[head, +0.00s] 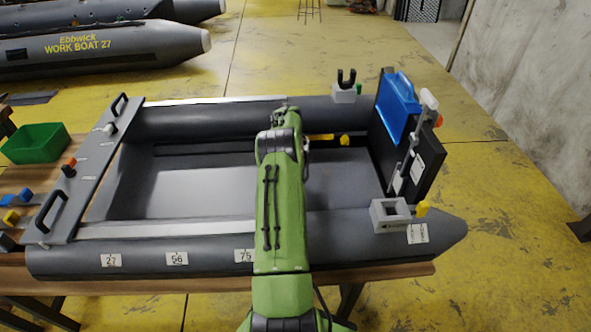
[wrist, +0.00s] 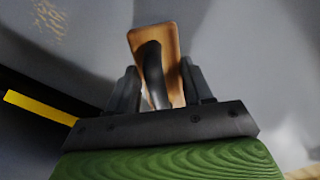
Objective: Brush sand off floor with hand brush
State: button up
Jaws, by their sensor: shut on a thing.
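My gripper (wrist: 160,85) is shut on a hand brush (wrist: 139,40) with a tan wooden block and a dark handle. The brush sits between the two dark fingers, over the grey floor (wrist: 230,45) of the boat. Its bristles cannot be made out. A small patch of tan sand grains (wrist: 50,17) lies on the floor at the upper left of the wrist view, apart from the brush. In the head view my green arm reaches over the boat floor (head: 180,187) and hides the gripper and brush; I cannot make out the sand there.
The boat's dark side tubes (head: 350,225) border the floor. A transom (head: 425,165) with a blue item (head: 398,95) stands at the right. A yellow bar (wrist: 38,107) lies left in the wrist view. A green bin (head: 36,143) is at the far left.

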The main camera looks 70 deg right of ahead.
jog(key=shift+w+a, duration=0.35)
jog(key=shift+w, duration=0.3)
jog(key=shift+w+a, duration=0.4)
jog(key=shift+w, duration=0.25)
jog(key=shift+w+a, duration=0.35)
jog(key=shift+w, duration=0.3)
notch_tip(320, 180, up, 6)
jog(key=p, duration=0.4)
jog(key=shift+d, duration=0.15)
notch_tip(320, 180, up, 3)
jog(key=p, duration=0.2)
jog(key=shift+p, duration=0.3)
jog(key=shift+w, duration=0.1)
